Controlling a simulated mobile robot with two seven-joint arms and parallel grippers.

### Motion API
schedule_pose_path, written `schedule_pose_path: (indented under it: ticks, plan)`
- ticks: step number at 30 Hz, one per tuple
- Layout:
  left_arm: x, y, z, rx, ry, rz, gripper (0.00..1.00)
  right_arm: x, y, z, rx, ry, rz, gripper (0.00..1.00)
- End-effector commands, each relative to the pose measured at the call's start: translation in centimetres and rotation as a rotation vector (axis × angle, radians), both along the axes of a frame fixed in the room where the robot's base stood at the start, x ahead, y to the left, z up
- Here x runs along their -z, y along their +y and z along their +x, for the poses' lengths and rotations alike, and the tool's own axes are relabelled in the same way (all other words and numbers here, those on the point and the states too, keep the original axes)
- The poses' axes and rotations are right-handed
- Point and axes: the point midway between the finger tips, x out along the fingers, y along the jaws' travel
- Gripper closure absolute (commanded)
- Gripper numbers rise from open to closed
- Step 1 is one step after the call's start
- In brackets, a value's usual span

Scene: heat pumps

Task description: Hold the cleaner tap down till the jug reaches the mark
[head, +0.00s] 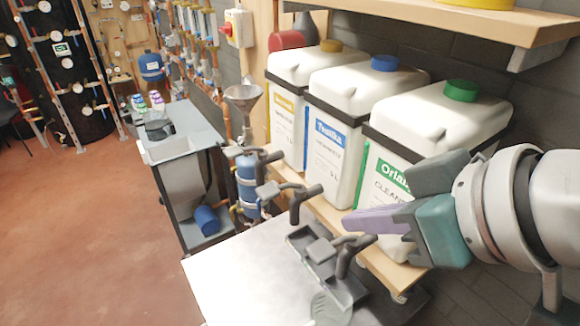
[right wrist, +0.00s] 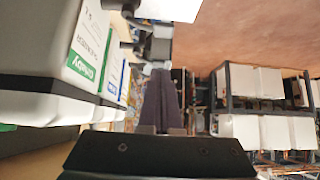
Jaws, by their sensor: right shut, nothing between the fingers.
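The cleaner container (head: 432,120) is white with a green cap and green label, the nearest of three on a wooden shelf. In the right wrist view it shows at the left (right wrist: 40,60). A dark grey tap (head: 350,256) sits below its front, and a translucent jug (head: 330,308) is under it at the lower edge, partly cut off. Its mark and level cannot be made out. My right gripper (head: 350,222) is shut and empty, its purple fingers in front of the cleaner label, above the tap and apart from it. My left gripper is not in view.
Two more white containers, with blue (head: 385,63) and yellow (head: 331,46) caps, stand beside the cleaner, with dark taps (head: 303,200) in front. An upper shelf (head: 450,22) overhangs them.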

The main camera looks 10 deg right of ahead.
Motion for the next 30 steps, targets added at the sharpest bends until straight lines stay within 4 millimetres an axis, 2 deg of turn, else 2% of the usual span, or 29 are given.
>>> schedule_pose_path:
  ticks: [9, 15, 21, 30]
  plan:
    - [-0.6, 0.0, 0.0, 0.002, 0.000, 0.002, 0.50, 4.0, 1.4, 3.8, -0.001, 0.001, 0.000, 1.00]
    - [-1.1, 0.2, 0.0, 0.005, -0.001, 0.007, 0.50, 6.8, 1.4, 3.7, -0.001, 0.003, -0.002, 1.00]
    - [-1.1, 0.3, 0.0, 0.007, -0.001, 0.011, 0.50, 7.9, 1.4, 3.7, -0.001, 0.000, -0.001, 1.00]
    - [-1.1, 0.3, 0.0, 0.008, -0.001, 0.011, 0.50, 8.0, 1.4, 3.8, -0.001, -0.001, -0.001, 1.00]
